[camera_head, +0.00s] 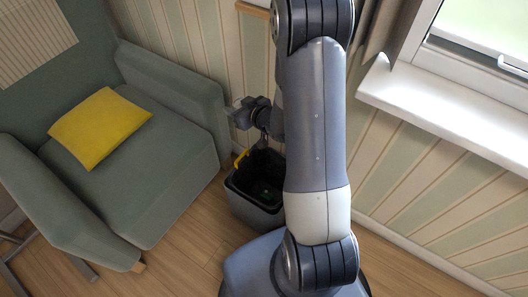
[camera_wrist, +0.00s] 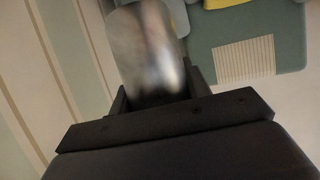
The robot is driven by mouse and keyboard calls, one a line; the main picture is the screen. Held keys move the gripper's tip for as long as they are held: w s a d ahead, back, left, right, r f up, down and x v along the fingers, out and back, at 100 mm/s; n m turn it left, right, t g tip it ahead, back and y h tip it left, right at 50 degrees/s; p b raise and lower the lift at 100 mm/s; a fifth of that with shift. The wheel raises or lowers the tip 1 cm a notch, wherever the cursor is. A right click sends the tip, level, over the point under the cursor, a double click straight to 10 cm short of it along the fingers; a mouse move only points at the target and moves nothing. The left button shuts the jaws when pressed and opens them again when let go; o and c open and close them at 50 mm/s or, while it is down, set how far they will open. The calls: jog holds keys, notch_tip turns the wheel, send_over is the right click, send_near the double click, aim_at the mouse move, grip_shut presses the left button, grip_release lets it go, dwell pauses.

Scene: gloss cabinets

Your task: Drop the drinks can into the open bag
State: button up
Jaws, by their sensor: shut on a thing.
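A silvery, blurred drinks can (camera_wrist: 146,50) is between the fingers of my gripper (camera_wrist: 156,88) in the wrist view. The gripper is shut on it. The open bag (camera_head: 238,195) is dark and box-shaped, with a yellow handle at its left rim, and stands on the floor in the head view. Its dark inside shows, with a small green patch low down. My wrist is above and behind the bag's far rim. In the head view I cannot make out the can, and my arm covers the bag's right side.
A grey-green armchair (camera_head: 170,170) with a yellow cushion (camera_head: 98,127) stands left of the bag. A striped wall is behind. A white window sill (camera_head: 440,115) juts out at the right. Wooden floor (camera_head: 190,245) is free in front of the armchair.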

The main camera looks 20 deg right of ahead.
jog(key=s+d+f+n+g+y+b, duration=0.1)
jog(key=d+f+n+y+b, duration=0.1)
jog(key=f+b, duration=0.9)
jog(key=s+d+f+n+g+y+b, duration=0.1)
jog(key=d+f+b, duration=0.4)
jog(key=f+b, duration=0.6)
notch_tip(320, 180, down, 4)
jog(key=shift+s+d+r+n+g+y, duration=0.15)
jog(key=shift+s+n+g+y, duration=0.15)
jog(key=shift+s+n+y, duration=0.5)
jog(key=shift+w, duration=0.15)
jog(key=o, duration=1)
jog(key=p+v, duration=0.4)
jog(key=v, duration=0.6)
jog(key=shift+s+d+r, duration=0.15)
jog(key=shift+s+d, duration=0.05)
jog(key=shift+d, duration=0.1)
